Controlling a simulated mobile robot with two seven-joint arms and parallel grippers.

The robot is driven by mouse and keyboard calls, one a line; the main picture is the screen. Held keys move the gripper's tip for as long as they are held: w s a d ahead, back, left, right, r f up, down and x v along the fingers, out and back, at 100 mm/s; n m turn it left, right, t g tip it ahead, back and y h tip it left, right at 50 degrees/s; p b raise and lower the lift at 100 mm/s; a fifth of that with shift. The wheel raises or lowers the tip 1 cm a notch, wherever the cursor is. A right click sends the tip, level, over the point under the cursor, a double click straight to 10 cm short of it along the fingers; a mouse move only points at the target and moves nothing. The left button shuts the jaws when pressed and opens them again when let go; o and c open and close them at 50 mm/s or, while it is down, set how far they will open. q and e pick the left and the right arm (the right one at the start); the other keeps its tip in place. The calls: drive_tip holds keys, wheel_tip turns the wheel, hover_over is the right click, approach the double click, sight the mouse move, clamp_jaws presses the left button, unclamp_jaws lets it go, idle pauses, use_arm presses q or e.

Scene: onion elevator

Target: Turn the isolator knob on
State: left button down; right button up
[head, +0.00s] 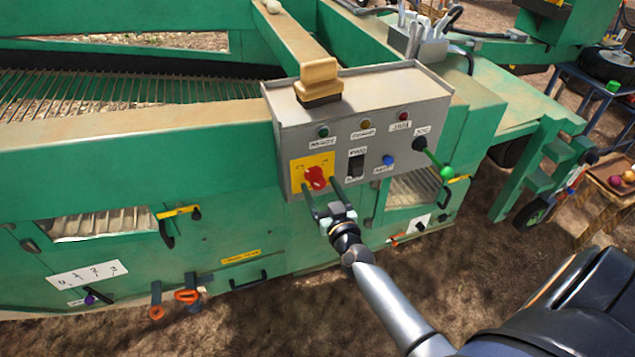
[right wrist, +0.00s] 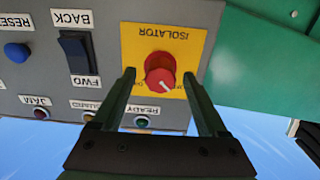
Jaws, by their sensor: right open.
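The red isolator knob (head: 315,178) sits on a yellow plate (head: 298,168) at the lower left of the grey control box (head: 375,112). In the right wrist view the knob (right wrist: 160,75) shows a white pointer mark toward the lower right, and the plate (right wrist: 196,40) reads upside down. My right gripper (head: 322,188) is open in front of the panel. In the right wrist view its fingers (right wrist: 160,90) stand on either side of the knob with gaps visible; I cannot tell how close the tips are to the panel. My left gripper is not in view.
A black BACK/FWD rocker switch (right wrist: 76,52) and blue reset button (right wrist: 17,52) are beside the plate. A green-tipped lever (head: 446,172) sticks out at the box's right. A wooden brush (head: 319,80) stands on top. Open ground (head: 480,240) lies right of the machine.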

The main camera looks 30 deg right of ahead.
drive_tip(key=shift+x, duration=1.25)
drive_tip(key=shift+c, duration=0.2)
clamp_jaws()
